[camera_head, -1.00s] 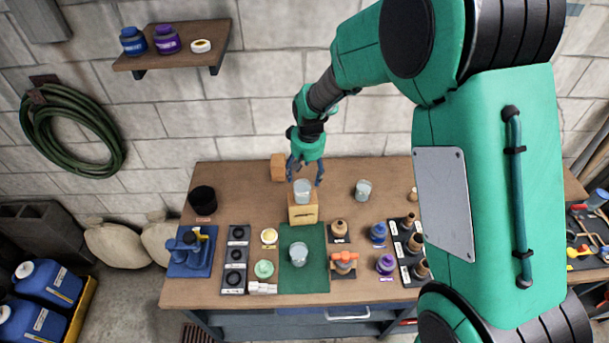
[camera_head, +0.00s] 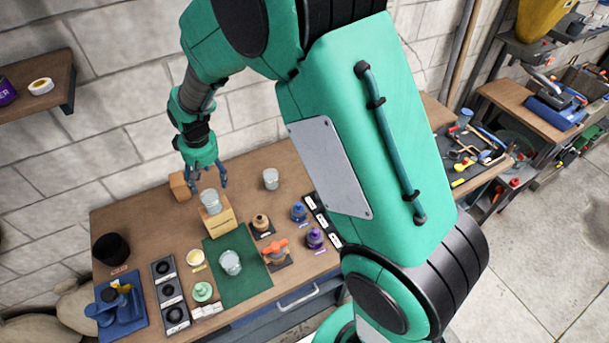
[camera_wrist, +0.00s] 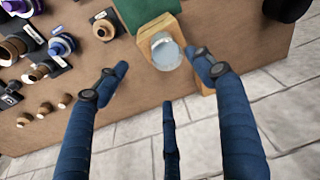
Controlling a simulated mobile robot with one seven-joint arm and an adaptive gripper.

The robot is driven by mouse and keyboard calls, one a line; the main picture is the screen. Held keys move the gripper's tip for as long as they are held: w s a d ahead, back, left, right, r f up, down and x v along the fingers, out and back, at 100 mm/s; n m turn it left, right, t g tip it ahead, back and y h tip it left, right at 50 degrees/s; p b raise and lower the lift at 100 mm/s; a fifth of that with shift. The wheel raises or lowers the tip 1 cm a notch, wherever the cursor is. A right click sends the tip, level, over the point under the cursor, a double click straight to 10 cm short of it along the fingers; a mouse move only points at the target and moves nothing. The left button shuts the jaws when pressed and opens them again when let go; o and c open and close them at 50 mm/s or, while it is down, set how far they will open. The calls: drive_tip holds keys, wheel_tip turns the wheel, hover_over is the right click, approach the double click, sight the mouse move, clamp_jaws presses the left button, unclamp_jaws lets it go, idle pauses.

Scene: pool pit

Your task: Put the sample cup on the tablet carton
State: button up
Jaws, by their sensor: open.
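A clear, greyish sample cup (camera_head: 210,200) stands upright on top of the tan tablet carton (camera_head: 217,224), at the back of the green mat. In the wrist view the cup (camera_wrist: 166,50) and carton (camera_wrist: 152,28) show just beyond the fingers. My gripper (camera_head: 206,180) is open and empty, close behind and above the cup on its wall side. Its fingers are spread apart in the wrist view (camera_wrist: 160,72), and nothing is between them. Two similar clear cups stand elsewhere, one on the green mat (camera_head: 231,262) and one at the back right (camera_head: 270,179).
A brown block (camera_head: 180,187) stands left of my gripper near the wall. A black cup (camera_head: 111,249), a blue tray (camera_head: 123,313), dark ring holders (camera_head: 170,293) and several small bottles (camera_head: 299,211) surround the green mat (camera_head: 253,282). Bare tabletop lies left of the carton.

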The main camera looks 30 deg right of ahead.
drive_tip(key=s+d+r+m+t, duration=0.1)
drive_tip(key=s+d+r, duration=0.45)
drive_tip(key=r, duration=0.45)
drive_tip(key=s+d+r+m+t, duration=0.1)
drive_tip(key=s+d+r, duration=0.3)
drive_tip(key=s+r, duration=0.4)
drive_tip(key=s+d+r, duration=0.2)
drive_tip(key=s+r, duration=0.1)
drive_tip(key=s, duration=0.4)
drive_tip(key=s+d+r+m+t, duration=0.1)
drive_tip(key=s+d+r, duration=0.2)
drive_tip(key=s, duration=0.4)
drive_tip(key=s+d+r+t, duration=0.1)
drive_tip(key=s+d+r, duration=0.1)
drive_tip(key=s, duration=0.5)
drive_tip(key=shift+d+r+m+h, duration=0.3)
drive_tip(key=shift+d+r+m, duration=0.05)
drive_tip(key=shift+r+m, duration=0.1)
wheel_tip(320, 180, down, 14)
drive_tip(key=b, duration=1.4)
